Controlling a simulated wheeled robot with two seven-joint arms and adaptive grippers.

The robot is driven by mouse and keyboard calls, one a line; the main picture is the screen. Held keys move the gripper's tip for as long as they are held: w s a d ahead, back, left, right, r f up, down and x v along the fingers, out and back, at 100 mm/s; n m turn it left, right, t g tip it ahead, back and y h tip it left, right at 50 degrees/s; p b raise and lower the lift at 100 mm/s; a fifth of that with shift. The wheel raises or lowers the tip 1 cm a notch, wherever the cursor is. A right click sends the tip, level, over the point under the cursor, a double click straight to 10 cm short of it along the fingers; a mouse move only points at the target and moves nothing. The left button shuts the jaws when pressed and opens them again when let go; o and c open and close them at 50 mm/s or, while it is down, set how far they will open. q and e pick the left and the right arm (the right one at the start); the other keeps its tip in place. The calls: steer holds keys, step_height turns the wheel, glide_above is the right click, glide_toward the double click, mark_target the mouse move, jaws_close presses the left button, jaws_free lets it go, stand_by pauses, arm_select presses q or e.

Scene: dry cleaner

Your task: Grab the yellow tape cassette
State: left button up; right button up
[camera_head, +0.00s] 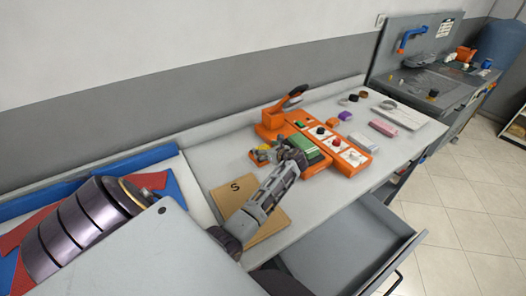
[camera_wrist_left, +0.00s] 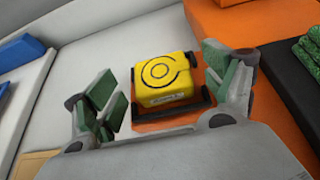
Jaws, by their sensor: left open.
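The yellow tape cassette (camera_wrist_left: 158,78) sits in a black-edged holder on the orange base, with a round spiral mark on its top. In the head view the yellow cassette (camera_head: 263,148) is small and partly covered by my gripper. My left gripper (camera_head: 277,153) is over the left part of the orange unit. In the wrist view the left gripper (camera_wrist_left: 165,98) is open, with one green-padded finger on each side of the cassette. Gaps show between the fingers and the cassette. My right gripper is not in view.
The orange unit (camera_head: 340,148) carries a lever handle (camera_head: 290,99), a green block (camera_head: 304,148) and several knobs. A brown envelope marked S (camera_head: 240,190) lies in front. An open drawer (camera_head: 345,250) juts out below. Small items and a white tray lie on the table's far right.

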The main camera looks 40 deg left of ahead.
arm_select(q)
steer(key=shift+w+a+f, duration=0.2)
steer(key=shift+a+f, duration=0.1)
steer(key=shift+a, duration=0.25)
steer(key=c, duration=1.1)
steer(key=shift+r, duration=0.15)
steer(key=shift+r, duration=4.9)
